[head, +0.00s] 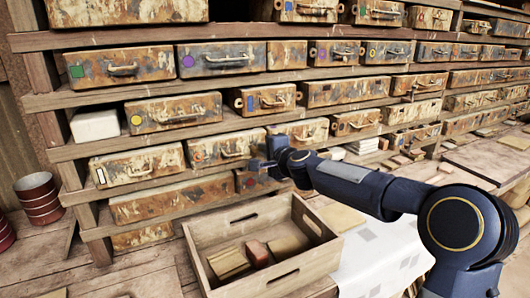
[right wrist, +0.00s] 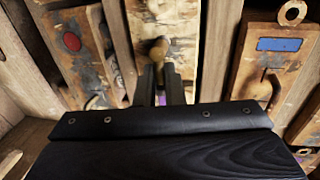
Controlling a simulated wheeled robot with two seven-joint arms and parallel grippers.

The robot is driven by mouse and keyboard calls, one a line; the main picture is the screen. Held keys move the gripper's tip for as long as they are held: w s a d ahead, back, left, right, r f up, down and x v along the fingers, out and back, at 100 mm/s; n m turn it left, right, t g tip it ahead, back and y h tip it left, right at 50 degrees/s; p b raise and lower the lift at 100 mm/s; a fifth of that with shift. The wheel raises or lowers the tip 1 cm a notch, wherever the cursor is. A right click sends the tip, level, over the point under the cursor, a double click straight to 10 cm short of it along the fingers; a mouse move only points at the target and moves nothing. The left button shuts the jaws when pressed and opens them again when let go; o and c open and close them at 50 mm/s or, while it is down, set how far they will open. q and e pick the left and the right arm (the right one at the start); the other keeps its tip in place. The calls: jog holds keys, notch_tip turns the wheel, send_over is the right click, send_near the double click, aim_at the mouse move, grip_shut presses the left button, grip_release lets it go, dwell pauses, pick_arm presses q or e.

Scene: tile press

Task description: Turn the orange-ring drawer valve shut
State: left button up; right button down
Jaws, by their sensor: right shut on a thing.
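My right gripper (head: 258,164) reaches in from the right to the drawer fronts, just right of a rusty drawer (head: 205,154) in the middle of the rack. In the right wrist view my right gripper (right wrist: 160,82) is shut on a brass-coloured knob (right wrist: 158,47) that stands out between its fingertips. The fingers and palm hide much of the drawer front behind it. No orange ring shows clearly in either view, so I cannot tell for certain that this knob is the orange-ring drawer valve. My left gripper is not in view.
A drawer with a blue mark (head: 265,100) sits above my gripper, and one with a red mark (right wrist: 71,41) is beside it in the right wrist view. A wooden crate (head: 205,236) with several blocks stands below. A white cloth (head: 385,255) lies under my arm.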

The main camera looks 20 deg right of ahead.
jog(key=shift+d+r, duration=0.15)
jog(key=shift+d, duration=0.1)
jog(key=c, duration=1.5)
grip_release()
jog(key=shift+c, duration=0.2)
jog(key=b+v, duration=0.1)
jog(key=v, duration=0.6)
jog(key=shift+s+b, duration=0.35)
